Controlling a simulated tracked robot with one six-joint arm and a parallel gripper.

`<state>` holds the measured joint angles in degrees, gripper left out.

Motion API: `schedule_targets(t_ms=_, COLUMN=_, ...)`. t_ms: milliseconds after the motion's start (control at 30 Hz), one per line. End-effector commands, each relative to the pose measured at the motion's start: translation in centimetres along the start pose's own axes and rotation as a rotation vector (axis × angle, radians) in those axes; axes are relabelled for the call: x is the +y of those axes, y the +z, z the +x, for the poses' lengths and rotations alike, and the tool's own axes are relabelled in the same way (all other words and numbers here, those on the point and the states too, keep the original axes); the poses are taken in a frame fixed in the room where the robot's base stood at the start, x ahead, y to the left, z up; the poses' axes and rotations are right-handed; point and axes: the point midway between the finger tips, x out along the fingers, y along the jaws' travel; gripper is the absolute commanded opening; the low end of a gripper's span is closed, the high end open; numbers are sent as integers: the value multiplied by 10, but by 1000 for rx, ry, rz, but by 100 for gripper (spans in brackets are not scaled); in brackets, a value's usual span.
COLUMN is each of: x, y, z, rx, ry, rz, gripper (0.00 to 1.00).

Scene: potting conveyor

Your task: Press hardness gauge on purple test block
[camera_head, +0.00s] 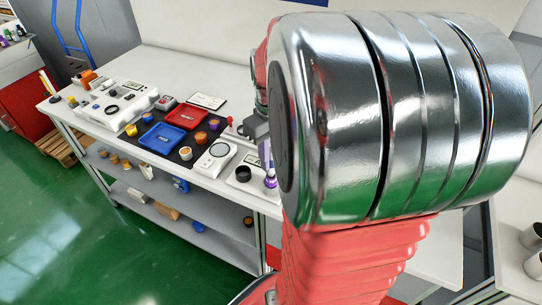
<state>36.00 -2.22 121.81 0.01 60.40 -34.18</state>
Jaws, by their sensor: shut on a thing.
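My gripper (261,140) is at the right end of the workbench, small and partly hidden behind my own arm. It points down and is shut on a slim light-purple and white thing, apparently the hardness gauge (265,155). A small dark-purple round thing, apparently the purple test block (270,181), stands at the bench's front edge, below the gripper in the picture. I cannot tell whether the gauge touches it. My arm covers what lies to the right of it.
The white workbench (110,122) carries a red tray (187,116), a blue tray (160,139) and small coloured pieces. A white device with a round plate (218,151) and a black ring (243,174) are left of the purple thing. Below is a shelf (160,207) with loose items.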

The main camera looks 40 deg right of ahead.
Motion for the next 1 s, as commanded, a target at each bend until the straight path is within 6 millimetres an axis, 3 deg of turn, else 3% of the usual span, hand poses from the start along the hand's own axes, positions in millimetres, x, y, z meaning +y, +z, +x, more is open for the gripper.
schedule_targets(t_ms=1000, x=0, y=0, z=6, rx=0, ry=0, rz=0, gripper=0)
